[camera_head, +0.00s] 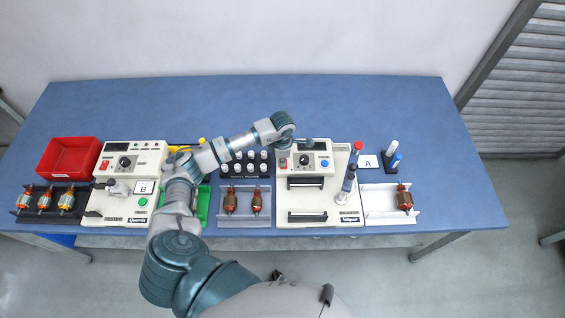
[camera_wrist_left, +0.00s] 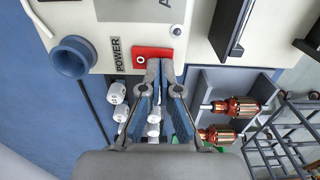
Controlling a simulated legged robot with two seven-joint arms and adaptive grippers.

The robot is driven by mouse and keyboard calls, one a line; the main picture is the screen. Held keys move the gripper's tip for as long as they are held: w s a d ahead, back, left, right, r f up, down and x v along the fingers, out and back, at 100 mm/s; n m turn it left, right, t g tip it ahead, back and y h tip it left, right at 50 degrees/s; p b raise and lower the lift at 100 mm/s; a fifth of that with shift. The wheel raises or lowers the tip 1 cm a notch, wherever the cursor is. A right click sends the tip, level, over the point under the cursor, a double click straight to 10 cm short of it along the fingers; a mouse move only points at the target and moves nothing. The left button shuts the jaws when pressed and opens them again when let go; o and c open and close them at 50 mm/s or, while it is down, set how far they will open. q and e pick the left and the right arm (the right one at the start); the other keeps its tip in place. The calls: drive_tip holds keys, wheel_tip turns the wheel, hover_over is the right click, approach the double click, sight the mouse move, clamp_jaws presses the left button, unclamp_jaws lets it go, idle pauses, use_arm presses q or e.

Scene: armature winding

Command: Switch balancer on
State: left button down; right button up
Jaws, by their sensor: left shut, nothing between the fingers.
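The balancer (camera_head: 342,206) is the cream machine right of the table's middle, with two dark handles and a small control panel. My left arm reaches over the table from the front, and my left gripper (camera_head: 283,161) is at the panel's left end. In the left wrist view the red power switch (camera_wrist_left: 139,54), marked O, lies beside the word POWER. There the left gripper (camera_wrist_left: 160,64) is shut and empty, with its fingertips right at the switch's lower edge. Whether they touch it I cannot tell. The switch is largely hidden in the head view. My right gripper is not in view.
A tray with two copper rotors (camera_head: 257,201) and a black rack of white-capped pieces (camera_head: 250,168) stand left of the balancer. Another cream machine (camera_head: 152,160) and a red bin (camera_head: 69,155) are farther left. The table's back is clear.

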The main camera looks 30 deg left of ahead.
use_arm(q)
drive_tip(key=shift+d+f, duration=0.1)
drive_tip(key=shift+f, duration=0.05)
drive_tip(key=shift+d, duration=0.3)
drive_tip(key=shift+d+f, duration=0.1)
drive_tip(key=shift+d, duration=0.05)
drive_tip(key=shift+r, duration=0.4)
drive_tip(key=shift+a+r+p, duration=0.4)
drive_tip(key=shift+r+p, duration=0.1)
drive_tip(key=shift+r, duration=0.15)
wheel_tip(320, 180, up, 2)
drive_tip(key=shift+d+r+p, duration=0.1)
drive_tip(key=shift+p, duration=0.55)
drive_tip(key=shift+d+r+p, duration=0.15)
drive_tip(key=shift+r+p, duration=0.3)
drive_tip(key=shift+r, duration=0.35)
drive_tip(key=shift+r+p, duration=0.3)
drive_tip(key=shift+r, duration=0.25)
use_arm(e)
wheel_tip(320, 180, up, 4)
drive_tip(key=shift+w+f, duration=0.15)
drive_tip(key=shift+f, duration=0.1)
